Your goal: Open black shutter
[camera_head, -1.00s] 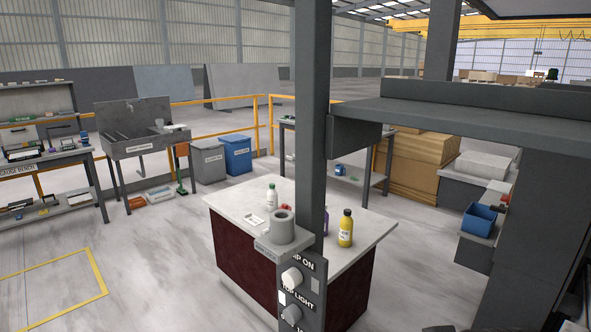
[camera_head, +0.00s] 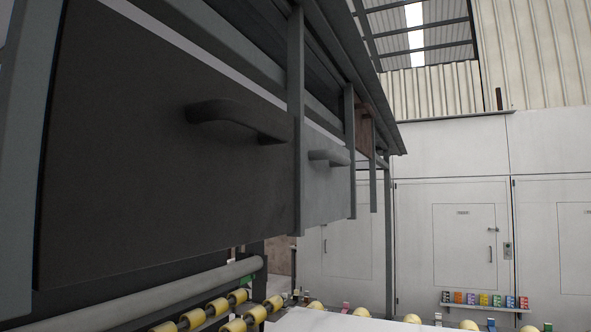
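The black shutter (camera_head: 150,160) fills the left of the head view, close to the camera. It is a flat dark panel in a grey frame, with a dark curved handle (camera_head: 240,118) near its upper right. The panel appears closed, hanging down within its frame. My gripper is not in view.
A grey shutter (camera_head: 325,185) with its own handle is just right of the black one, and a brown panel (camera_head: 364,130) is beyond it. Below are yellow rollers (camera_head: 215,308) and a white slab (camera_head: 330,320). White walls with doors (camera_head: 465,245) stand at the back right.

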